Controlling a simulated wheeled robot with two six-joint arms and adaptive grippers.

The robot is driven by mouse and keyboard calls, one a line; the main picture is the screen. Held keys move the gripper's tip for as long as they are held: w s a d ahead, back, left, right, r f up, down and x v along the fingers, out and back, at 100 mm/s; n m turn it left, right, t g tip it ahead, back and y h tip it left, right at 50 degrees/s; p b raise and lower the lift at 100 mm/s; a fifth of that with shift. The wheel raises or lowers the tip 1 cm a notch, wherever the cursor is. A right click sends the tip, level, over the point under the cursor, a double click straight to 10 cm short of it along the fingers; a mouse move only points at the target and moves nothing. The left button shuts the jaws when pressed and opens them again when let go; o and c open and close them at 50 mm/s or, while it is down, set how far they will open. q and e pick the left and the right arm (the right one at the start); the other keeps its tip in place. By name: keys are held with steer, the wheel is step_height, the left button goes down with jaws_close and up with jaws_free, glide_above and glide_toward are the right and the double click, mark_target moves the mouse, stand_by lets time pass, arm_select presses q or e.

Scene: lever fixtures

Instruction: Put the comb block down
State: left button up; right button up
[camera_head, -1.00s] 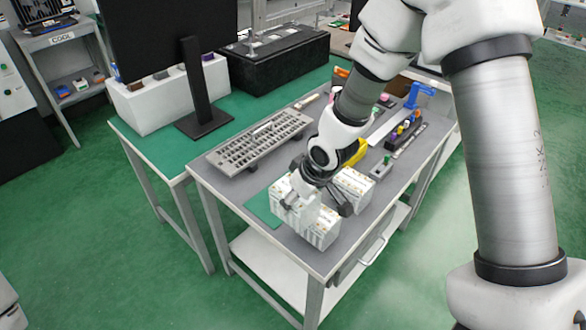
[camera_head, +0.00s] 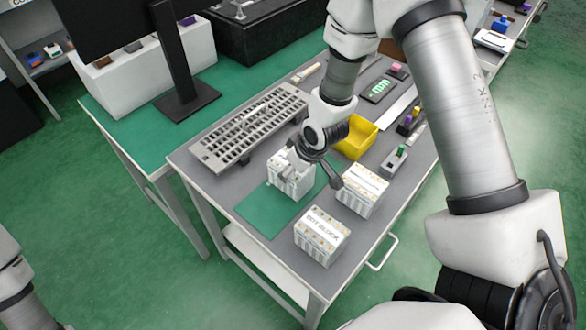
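A white block (camera_head: 290,181) stands upright on the back part of the green mat (camera_head: 262,212). My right gripper (camera_head: 316,176) is just above and to the right of it. Its fingers look spread, with one over the block's top and the other out to the right, apart from the block. They hide much of its top, and I cannot read a label, so I cannot tell if it is the comb block. A labelled white block (camera_head: 322,237), perhaps "DOT BLOCK", stands in front, and another white block (camera_head: 362,189) to the right. My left gripper is out of view.
A grey slotted rack (camera_head: 250,125) lies behind the mat. A yellow bin (camera_head: 356,140) and a grey fixture with a green knob (camera_head: 395,160) are behind the right block. The front left of the mat is clear.

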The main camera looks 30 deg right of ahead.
steer(key=shift+f, duration=0.1)
steer(key=shift+c, duration=0.8)
steer(key=shift+s+a+r, duration=0.15)
steer(key=shift+s+r, duration=0.05)
steer(key=shift+f, duration=0.15)
steer(key=o, duration=1.6)
steer(key=shift+w+f, duration=0.1)
steer(key=shift+c, duration=0.2)
